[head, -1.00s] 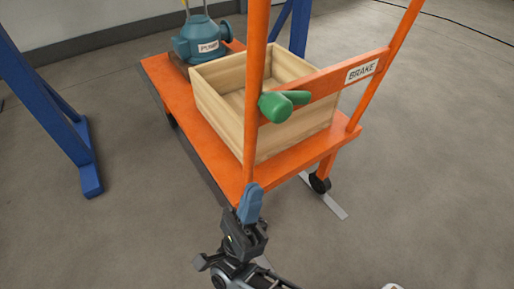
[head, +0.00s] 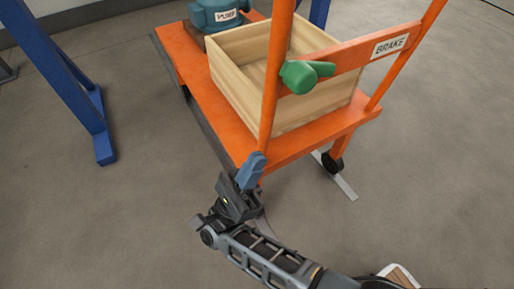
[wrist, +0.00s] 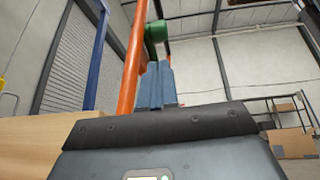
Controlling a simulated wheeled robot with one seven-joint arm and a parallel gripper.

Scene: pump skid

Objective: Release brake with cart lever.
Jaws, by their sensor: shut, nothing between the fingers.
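The green cart lever (head: 299,77) is on the orange crossbar of the cart, close to the left post, with its handle pointing right. A white BRAKE label (head: 390,45) is on the same crossbar, farther right. My gripper (head: 252,171) is shut and empty, low in front of the cart's near corner and below the lever, apart from it in the picture. In the wrist view, the shut blue fingers (wrist: 156,85) point up beside the orange post (wrist: 132,65), and the green lever (wrist: 156,33) shows beyond their tips.
The orange cart deck (head: 185,60) carries an open wooden crate (head: 240,88) and a blue pump (head: 214,17) behind it. A black caster (head: 332,163) is under the right end. A blue frame leg (head: 75,85) stands left. Floor to the right is clear.

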